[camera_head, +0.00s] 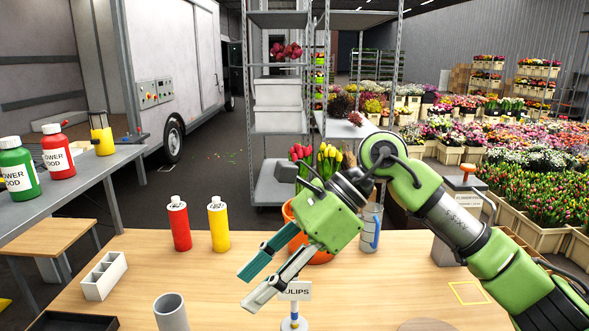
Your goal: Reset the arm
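My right gripper (246,289) reaches in from the right on its green arm, above the wooden table (400,270). Its two fingers, one teal and one grey, point down to the left with a gap between them, and nothing shows in the gap. Behind it stands an orange pot (318,256) with red tulips (299,153) and yellow tulips (329,160); the gripper hides part of the pot. A white TULIPS sign (298,291) on a small stand is just below and right of the fingers. My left gripper is not in view.
On the table are a red bottle (180,227), a yellow bottle (219,228), a white divided holder (104,277), a grey cylinder (171,312), a black tray (72,322) and a clear container (370,232). A grey box-like item (444,250) stands behind my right arm.

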